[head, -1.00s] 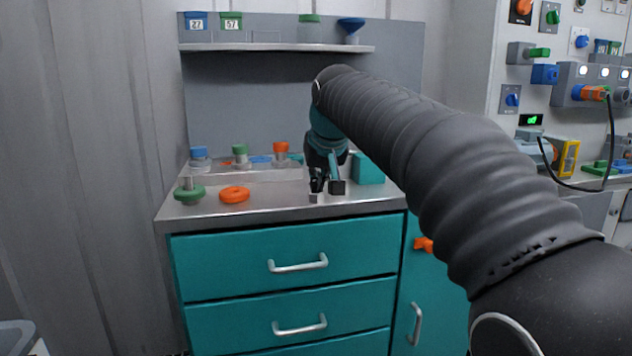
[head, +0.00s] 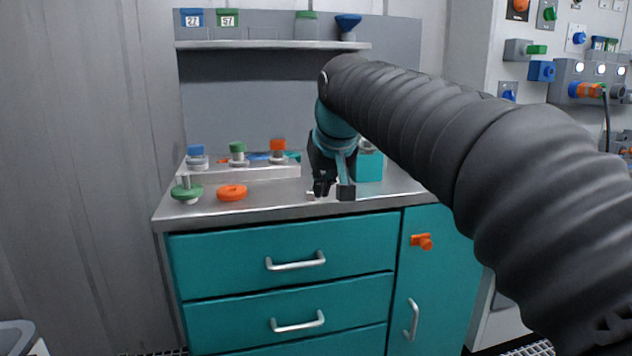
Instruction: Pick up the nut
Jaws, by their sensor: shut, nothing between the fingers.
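A small light-grey piece (head: 311,196), which looks like the nut, lies on the metal worktop near its front edge, partly hidden by my gripper. It is too small for me to tell its exact shape. My gripper (head: 332,190) points down just above the worktop, to the right of and very close to this piece. My gripper is shut and holds nothing. I cannot tell whether its fingertips touch the piece.
The worktop (head: 265,211) also bears an orange ring (head: 232,192), a green-based post (head: 186,190) and a pale rack (head: 262,172) with blue-, green- and orange-capped vessels. A teal block (head: 369,167) stands behind my gripper. A shelf (head: 270,45) hangs above.

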